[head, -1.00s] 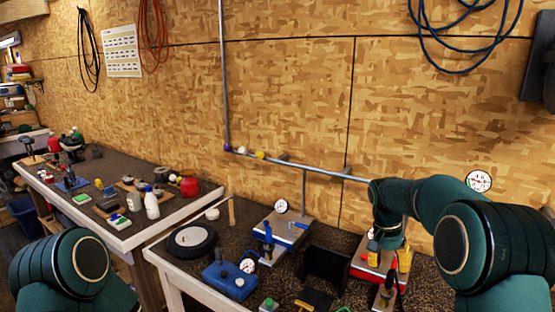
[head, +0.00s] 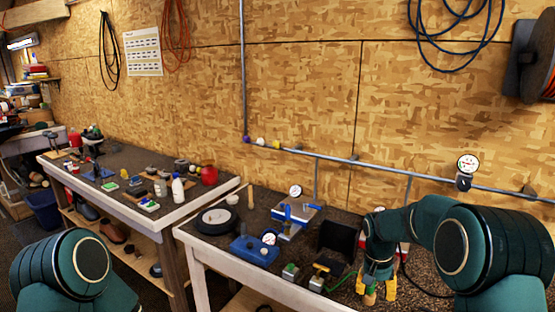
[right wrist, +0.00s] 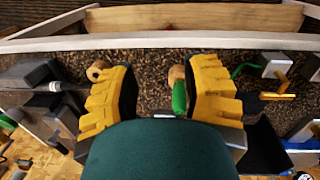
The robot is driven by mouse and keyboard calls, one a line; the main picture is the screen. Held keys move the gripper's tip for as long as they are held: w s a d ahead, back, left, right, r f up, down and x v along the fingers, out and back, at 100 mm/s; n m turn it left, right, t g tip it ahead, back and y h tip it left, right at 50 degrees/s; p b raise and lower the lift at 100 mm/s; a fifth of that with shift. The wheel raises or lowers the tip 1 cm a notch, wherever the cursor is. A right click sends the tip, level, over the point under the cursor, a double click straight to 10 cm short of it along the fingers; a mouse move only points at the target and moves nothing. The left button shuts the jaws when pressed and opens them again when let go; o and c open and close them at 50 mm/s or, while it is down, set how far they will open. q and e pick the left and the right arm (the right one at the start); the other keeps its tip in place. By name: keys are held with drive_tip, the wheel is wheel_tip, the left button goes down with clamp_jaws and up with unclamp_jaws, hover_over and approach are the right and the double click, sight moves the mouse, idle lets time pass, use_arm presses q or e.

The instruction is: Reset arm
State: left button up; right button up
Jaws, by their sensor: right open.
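My right gripper (head: 376,288) shows its two yellow fingers pointing down, over the front part of the near bench. In the right wrist view, its yellow fingers (right wrist: 158,95) are spread apart. A green object with a tan, cork-like end (right wrist: 178,90) shows between them, close to the right finger; it also shows in the head view (head: 369,298). I cannot tell whether the finger touches it. Another tan, round-ended piece (right wrist: 97,70) lies by the left finger. My left gripper is out of view; only a link of my left arm shows.
The near bench holds a wheel (head: 217,220), a blue box (head: 254,250), a gauge stand with blue parts (head: 297,222) and a black upright panel (head: 337,240). A second bench (head: 130,205) with bottles and small parts stands at left. A pipe (head: 340,159) runs along the wall.

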drive_tip(key=s+a+f+n+t+y+b, duration=0.1)
drive_tip(key=s+a+f, duration=0.35)
drive_tip(key=f, duration=0.25)
drive_tip(key=s+a+f+n+y, duration=0.1)
drive_tip(key=s+a+f+y, duration=0.15)
drive_tip(key=s+f, duration=0.4)
drive_tip(key=s+a+f+n+t+b, duration=0.1)
drive_tip(key=s+a+f, duration=0.4)
drive_tip(key=f, duration=0.2)
drive_tip(key=s+a+f+y, duration=0.1)
drive_tip(key=s+a, duration=0.2)
drive_tip(key=s, duration=0.4)
drive_tip(key=shift+s+f+t, duration=0.35)
drive_tip(key=shift+s+t, duration=0.05)
